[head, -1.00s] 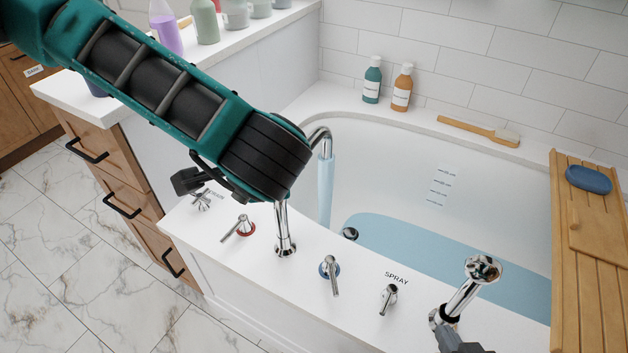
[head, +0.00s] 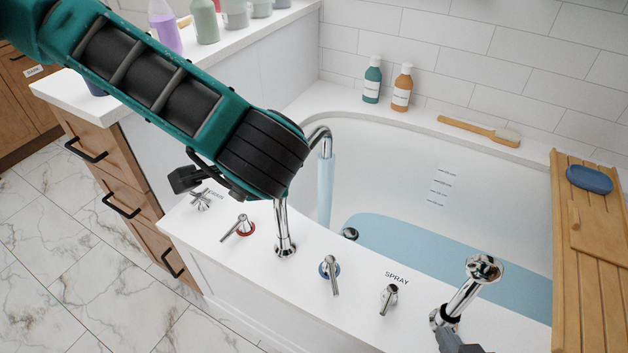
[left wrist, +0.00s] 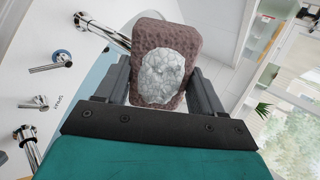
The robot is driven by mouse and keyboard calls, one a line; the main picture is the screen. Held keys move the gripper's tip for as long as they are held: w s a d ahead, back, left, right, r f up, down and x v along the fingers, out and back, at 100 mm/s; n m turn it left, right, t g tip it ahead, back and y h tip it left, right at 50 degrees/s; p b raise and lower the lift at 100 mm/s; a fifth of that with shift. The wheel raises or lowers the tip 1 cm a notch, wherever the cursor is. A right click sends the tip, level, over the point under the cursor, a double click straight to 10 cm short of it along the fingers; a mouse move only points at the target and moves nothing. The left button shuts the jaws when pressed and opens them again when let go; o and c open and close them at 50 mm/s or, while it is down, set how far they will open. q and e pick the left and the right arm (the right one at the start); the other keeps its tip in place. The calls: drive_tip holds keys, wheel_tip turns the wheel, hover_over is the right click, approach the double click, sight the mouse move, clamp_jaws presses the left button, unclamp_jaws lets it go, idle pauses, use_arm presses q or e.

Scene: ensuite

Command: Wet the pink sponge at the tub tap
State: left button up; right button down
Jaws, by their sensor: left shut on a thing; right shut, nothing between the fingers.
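The pink sponge (left wrist: 176,45) shows in the left wrist view as a brownish-pink block with a pale, mottled grey patch on its near face. My left gripper (left wrist: 165,85) is shut on it. In the head view my left arm's wrist hides both the sponge and this gripper. The chrome tub tap (head: 321,136) pours a stream of water (head: 325,190) into the tub (head: 400,165). The tap pipe also shows behind the sponge in the left wrist view (left wrist: 100,32). My right gripper (head: 456,342), partly cut off at the bottom edge, is shut and empty beside the spray head's base.
The tub rim holds a red-ringed handle (head: 240,228), a blue-ringed handle (head: 330,272), a spray lever (head: 388,298) and a chrome spray head (head: 483,268). A wooden tray (head: 573,270) with a blue item (head: 589,178) spans the right. Bottles and a brush (head: 478,129) line the far rim.

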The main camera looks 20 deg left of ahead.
drive_tip(key=shift+w, duration=0.15)
idle(0.6)
drive_tip(key=shift+f, duration=0.15)
idle(0.5)
drive_tip(key=shift+f, duration=0.1)
drive_tip(key=shift+b, duration=0.3)
drive_tip(key=shift+f, duration=0.1)
idle(0.3)
